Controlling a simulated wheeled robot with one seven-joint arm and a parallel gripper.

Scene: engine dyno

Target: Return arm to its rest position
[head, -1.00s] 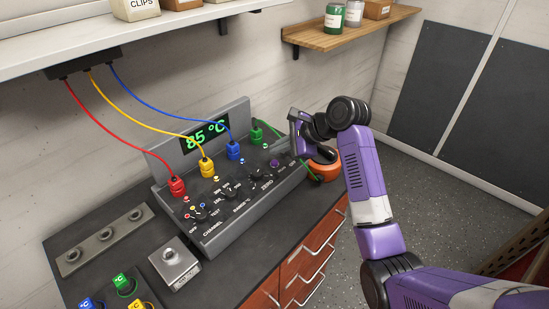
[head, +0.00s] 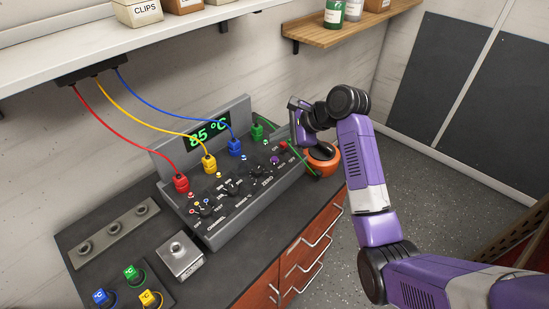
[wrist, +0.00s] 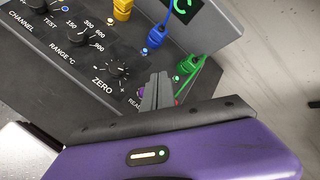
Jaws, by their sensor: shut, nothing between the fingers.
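My purple arm reaches in from the lower right in the head view. My gripper (head: 296,110) is above the right end of the grey meter box (head: 228,205), near the green plug (head: 257,132). In the wrist view its grey fingers (wrist: 157,92) are together with nothing between them, in front of the right end of the panel. They hide part of the panel there. The display (head: 209,134) reads 85 °C. Red (head: 181,183), yellow (head: 209,164) and blue (head: 235,147) plugs stand in the box.
An orange round container (head: 322,160) stands at the bench's right end, beside my arm. A wooden shelf (head: 345,30) and a white shelf (head: 150,48) hang above. A metal block (head: 179,258) and a strip with holes (head: 114,228) lie on the bench. Open floor (head: 420,200) is at right.

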